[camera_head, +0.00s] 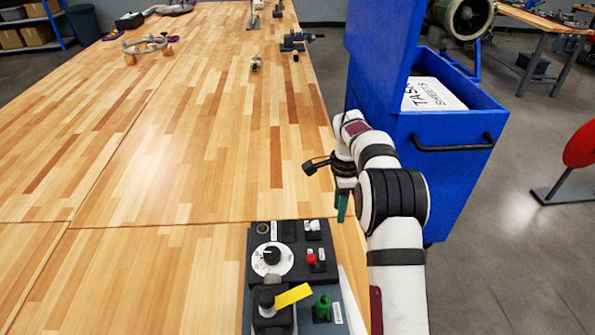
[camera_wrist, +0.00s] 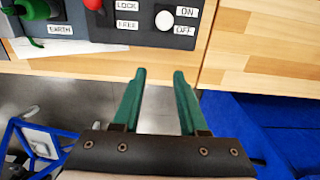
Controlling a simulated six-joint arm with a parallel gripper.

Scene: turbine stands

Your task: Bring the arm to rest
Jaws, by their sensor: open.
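My gripper (camera_wrist: 158,85) shows in the wrist view with two green fingers apart and nothing between them. In the head view my gripper (camera_head: 342,207) points down near the right edge of the wooden table, partly hidden by my own arm. It is just beyond and to the right of a dark control panel (camera_head: 262,232) with a white dial, a red button, a yellow lever and a green knob. In the wrist view the panel's LOCK, FREE, ON and OFF labels and a white toggle (camera_wrist: 165,20) lie ahead of the fingers, apart from them.
The wooden table (camera_head: 180,150) is mostly clear, with small parts at its far end. A red disc on a stand (camera_head: 580,147) is farther right.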

